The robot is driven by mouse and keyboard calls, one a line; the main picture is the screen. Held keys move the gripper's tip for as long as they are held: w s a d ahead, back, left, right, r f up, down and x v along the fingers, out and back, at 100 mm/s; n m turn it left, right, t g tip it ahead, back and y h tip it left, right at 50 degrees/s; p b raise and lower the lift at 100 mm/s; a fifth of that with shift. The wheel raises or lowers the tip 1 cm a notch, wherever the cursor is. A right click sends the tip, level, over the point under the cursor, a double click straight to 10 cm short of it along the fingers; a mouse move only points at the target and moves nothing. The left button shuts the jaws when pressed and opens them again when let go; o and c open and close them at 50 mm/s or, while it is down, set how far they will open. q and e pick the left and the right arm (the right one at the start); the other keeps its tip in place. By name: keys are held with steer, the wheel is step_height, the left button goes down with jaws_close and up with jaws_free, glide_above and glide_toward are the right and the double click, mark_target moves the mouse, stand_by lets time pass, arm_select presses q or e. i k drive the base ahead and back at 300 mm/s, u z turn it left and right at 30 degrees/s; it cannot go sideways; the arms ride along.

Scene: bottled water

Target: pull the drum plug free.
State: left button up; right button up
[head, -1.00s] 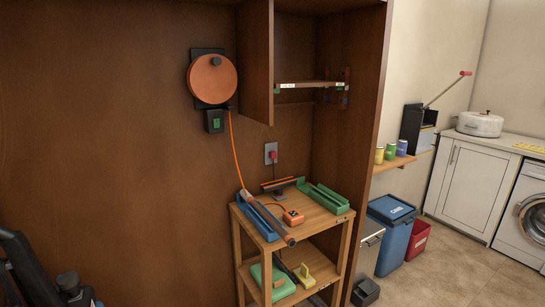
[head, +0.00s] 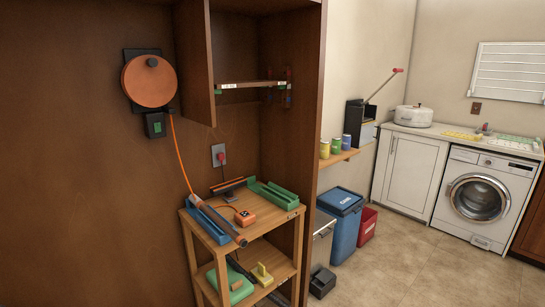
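An orange cable drum (head: 150,82) hangs on a black plate on the brown wall at the left. I cannot tell which plug belongs to the drum. Neither gripper is in view.
A blue bin (head: 341,220) and a red bin (head: 367,224) stand to the right. The floor at the right is clear.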

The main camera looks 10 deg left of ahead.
mark_target(220, 156)
steer(key=z, duration=0.8)
steer(key=i, duration=3.2)
steer(key=u, duration=2.3)
